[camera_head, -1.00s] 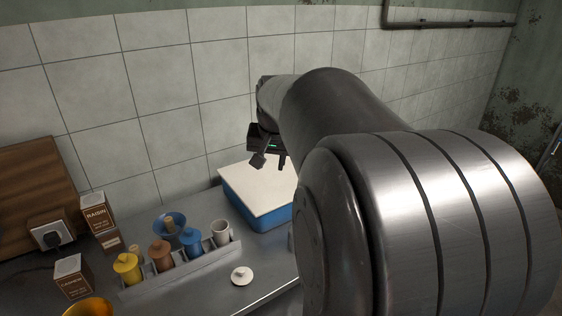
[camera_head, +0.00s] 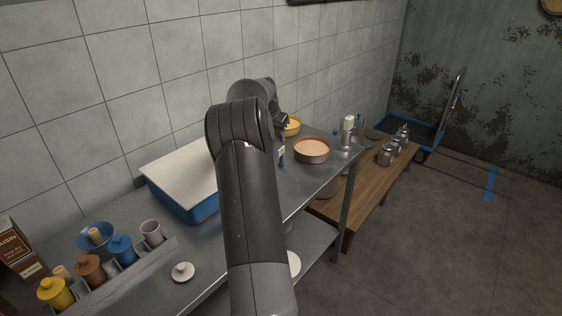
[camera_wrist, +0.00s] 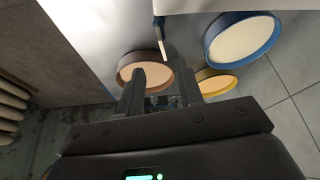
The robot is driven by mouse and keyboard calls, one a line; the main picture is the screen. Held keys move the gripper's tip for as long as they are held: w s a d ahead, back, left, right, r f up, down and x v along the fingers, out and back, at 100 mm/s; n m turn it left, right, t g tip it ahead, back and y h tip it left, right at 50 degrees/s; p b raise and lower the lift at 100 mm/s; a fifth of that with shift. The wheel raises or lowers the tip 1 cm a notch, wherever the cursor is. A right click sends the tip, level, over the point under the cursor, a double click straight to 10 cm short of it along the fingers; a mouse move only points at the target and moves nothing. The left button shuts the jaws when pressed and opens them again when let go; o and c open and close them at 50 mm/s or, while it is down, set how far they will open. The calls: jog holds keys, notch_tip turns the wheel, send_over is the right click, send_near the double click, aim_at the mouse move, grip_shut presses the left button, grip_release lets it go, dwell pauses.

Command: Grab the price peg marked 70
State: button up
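A small peg-like piece with a white label (camera_head: 281,150) and blue parts stands on the metal counter, left of the brown-rimmed pan, in the head view. Its marking is too small to read, so I cannot tell whether it says 70. My gripper (camera_head: 284,122) is above and beyond it in the head view, partly hidden by my arm. In the wrist view my gripper (camera_wrist: 160,90) has its two fingers apart with no object clearly held between them. A thin pale stick (camera_wrist: 161,40) shows ahead of the fingers; I cannot tell whether it is a price peg.
The brown-rimmed pan (camera_head: 311,151) and a yellow pan (camera_head: 293,127) stand near the gripper. A blue tray with a white top (camera_head: 180,169) is left of my arm. A blue-rimmed pan (camera_wrist: 243,38) shows in the wrist view. A wooden bench (camera_head: 370,195) stands right of the counter.

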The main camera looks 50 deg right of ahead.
jog(key=d+f, duration=0.1)
send_over(282, 154)
jog(key=a, duration=0.2)
notch_tip(282, 154, down, 5)
jog(key=x, duration=0.5)
jog(key=shift+d+r, duration=0.15)
jog(key=shift+d, duration=0.2)
grip_shut()
